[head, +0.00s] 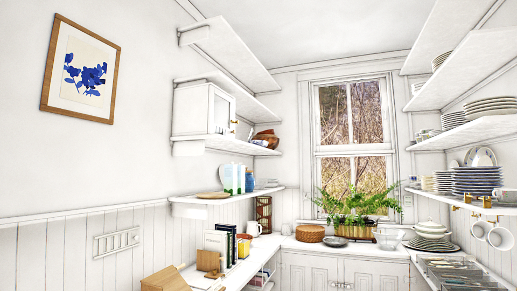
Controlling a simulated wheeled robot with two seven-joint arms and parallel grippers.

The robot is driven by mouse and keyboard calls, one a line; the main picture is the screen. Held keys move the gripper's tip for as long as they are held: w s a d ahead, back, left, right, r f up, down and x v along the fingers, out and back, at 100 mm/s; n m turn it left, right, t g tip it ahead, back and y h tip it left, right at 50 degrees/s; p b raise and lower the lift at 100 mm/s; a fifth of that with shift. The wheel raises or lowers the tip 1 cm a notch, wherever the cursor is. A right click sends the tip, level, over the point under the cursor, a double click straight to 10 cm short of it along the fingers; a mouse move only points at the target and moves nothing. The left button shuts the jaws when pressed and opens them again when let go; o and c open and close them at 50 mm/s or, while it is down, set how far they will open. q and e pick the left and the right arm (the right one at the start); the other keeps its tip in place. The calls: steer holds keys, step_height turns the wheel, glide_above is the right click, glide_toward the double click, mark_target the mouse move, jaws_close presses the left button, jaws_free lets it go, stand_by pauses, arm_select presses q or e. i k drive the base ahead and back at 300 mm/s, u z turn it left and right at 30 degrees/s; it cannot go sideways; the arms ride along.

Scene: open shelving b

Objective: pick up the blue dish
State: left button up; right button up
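On the right-hand shelf a stack of dishes with dark blue edges (477,180) stands below the higher shelves. Plain white and patterned plates stand upright behind it. I cannot tell which piece is the single blue dish. A small blue jar-like item (249,182) stands on the left middle shelf, beside pale blue and white upright items. Neither of my grippers is in view, and nothing is seen held.
A left counter carries books (228,243) and wooden boards. A white tureen (430,228) and a glass bowl (389,239) stand on the back counter near a green plant (355,205). White mugs (499,237) hang under the right shelf. Open shelves jut out on both sides.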

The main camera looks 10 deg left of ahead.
mark_target(257, 142)
steer(key=z, duration=0.4)
steer(key=i, duration=6)
steer(key=u, duration=0.4)
